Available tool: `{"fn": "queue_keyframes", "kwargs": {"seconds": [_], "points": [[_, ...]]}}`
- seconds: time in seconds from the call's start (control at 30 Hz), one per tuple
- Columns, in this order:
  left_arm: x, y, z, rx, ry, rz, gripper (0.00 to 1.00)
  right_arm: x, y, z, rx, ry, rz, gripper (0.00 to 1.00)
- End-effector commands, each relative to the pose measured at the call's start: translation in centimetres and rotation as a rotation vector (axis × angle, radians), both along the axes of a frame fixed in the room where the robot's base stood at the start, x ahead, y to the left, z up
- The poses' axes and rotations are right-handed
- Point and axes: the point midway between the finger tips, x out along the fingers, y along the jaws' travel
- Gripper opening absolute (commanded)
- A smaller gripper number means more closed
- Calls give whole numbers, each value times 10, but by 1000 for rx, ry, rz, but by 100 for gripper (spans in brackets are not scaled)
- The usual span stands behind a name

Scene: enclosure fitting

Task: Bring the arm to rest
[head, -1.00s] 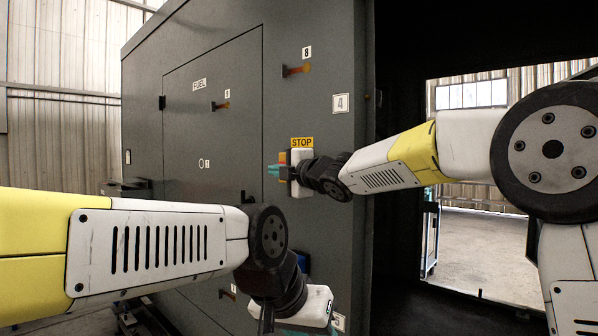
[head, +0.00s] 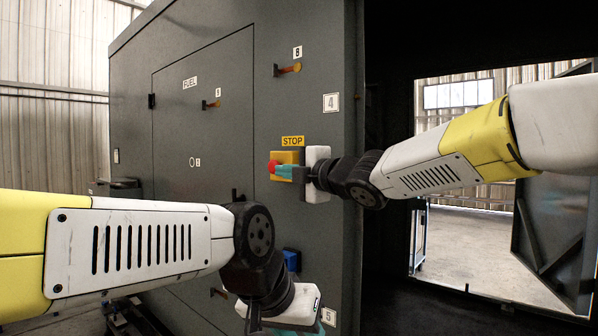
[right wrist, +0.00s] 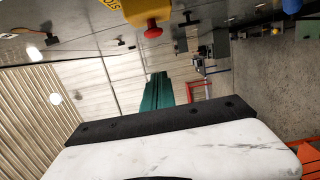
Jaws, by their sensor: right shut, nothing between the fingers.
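My right gripper (head: 284,171) is shut and empty, its teal fingers in front of the yellow stop box (head: 285,157) on the grey enclosure. The red button (head: 273,166) shows just left of the fingertips in the head view. In the right wrist view, the shut teal fingers (right wrist: 157,92) point forward, and the red button (right wrist: 152,28) shows above them with a visible gap. My left gripper (head: 298,329) is low in the head view, with only a little teal at the bottom edge; its jaw opening cannot be made out.
The grey enclosure (head: 220,130) fills the middle. Orange-tipped handles (head: 289,69) stick out from its face, and a blue part (head: 291,260) sits behind my left wrist. A dark opening and a bright doorway lie to the right. An orange frame (right wrist: 197,90) shows in the wrist view.

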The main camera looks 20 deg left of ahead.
Motion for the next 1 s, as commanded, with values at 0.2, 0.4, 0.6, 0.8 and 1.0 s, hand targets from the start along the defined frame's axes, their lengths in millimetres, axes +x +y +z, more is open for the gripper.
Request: {"fn": "queue_keyframes", "kwargs": {"seconds": [0.2, 0.4, 0.6, 0.8, 1.0], "points": [[0, 0, 0, 0, 0, 0, 36, 0, 0, 0, 0, 0, 0, 0], [0, 0, 0, 0, 0, 0, 36, 7, -20, -2, 15, 50, -54, 0], [0, 0, 0, 0, 0, 0, 36, 27, -134, -29, 129, 359, -355, 0], [0, 0, 0, 0, 0, 0, 36, -2, -271, -93, 355, 789, -734, 0], [0, 0, 0, 0, 0, 0, 36, -87, -364, -173, 647, 1225, -1072, 0]]}}
